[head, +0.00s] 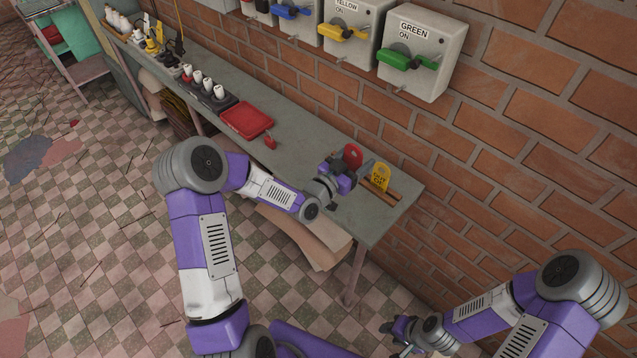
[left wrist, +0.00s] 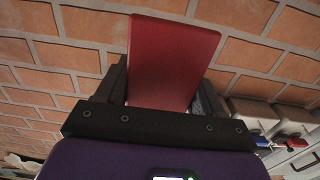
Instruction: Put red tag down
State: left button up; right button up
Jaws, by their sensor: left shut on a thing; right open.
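The red tag (head: 353,155) is held upright in my left gripper (head: 358,166), above the right part of the grey bench. In the left wrist view the red tag (left wrist: 170,60) stands between the two dark fingers of my left gripper (left wrist: 163,95). A yellow tag (head: 380,177) with dark lettering stands in a wooden holder (head: 388,190) just right of my left gripper. Whether the red tag touches the holder is hidden. My right gripper (head: 398,335) is open and empty, low at the front, away from the bench.
The grey bench (head: 400,215) runs along the brick wall. Switch boxes with yellow (head: 343,31) and green (head: 407,60) levers hang on the wall above.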

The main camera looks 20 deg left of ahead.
pick_arm(q)
notch_tip(320, 180, down, 10)
jog(key=shift+w+d+r+b, duration=0.1)
jog(key=shift+w+b, duration=0.05)
jog(key=shift+b, duration=0.75)
jog(key=shift+f+b, duration=0.7)
jog(key=shift+b, duration=0.15)
jog(key=o, duration=1)
jog(key=shift+r+p, duration=0.5)
jog(key=shift+p, duration=0.1)
jog(key=shift+r+p, duration=0.4)
jog(key=shift+p, duration=0.1)
jog(key=v, duration=1.2)
jog(key=shift+f, duration=0.2)
